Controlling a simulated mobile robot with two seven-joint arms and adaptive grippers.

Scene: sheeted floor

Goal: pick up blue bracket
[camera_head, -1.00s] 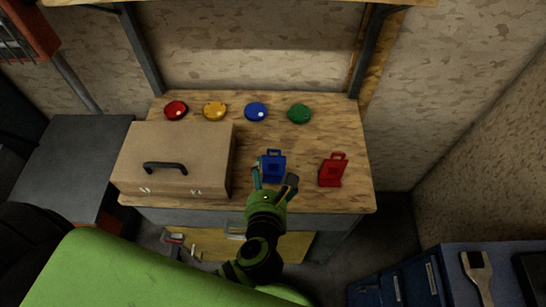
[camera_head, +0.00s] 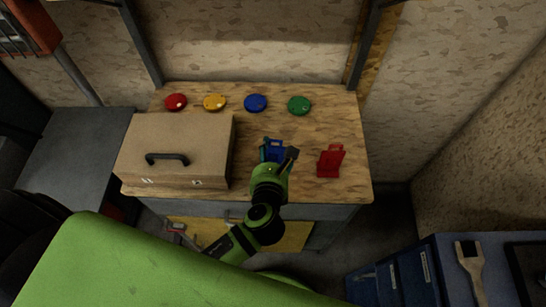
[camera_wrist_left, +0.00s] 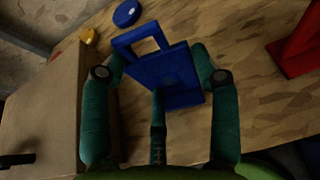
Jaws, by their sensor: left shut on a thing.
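The blue bracket (camera_head: 276,147) stands on the wooden workbench, right of the beige box. In the left wrist view the blue bracket (camera_wrist_left: 168,70) shows its flat plate, base and open top handle. My left gripper (camera_head: 278,157) reaches over the bench front and covers the bracket's lower part in the head view. In the left wrist view my left gripper (camera_wrist_left: 160,78) has its green fingers on both sides of the bracket, shut on it. A third finger lies in front of its plate. My right gripper is not in view.
A red bracket (camera_head: 330,161) stands to the right. The beige box (camera_head: 180,135) with a black handle is on the left. Red (camera_head: 176,102), yellow (camera_head: 215,102), blue (camera_head: 255,103) and green (camera_head: 299,105) discs line the back. The bench (camera_head: 345,188) is bare at front right.

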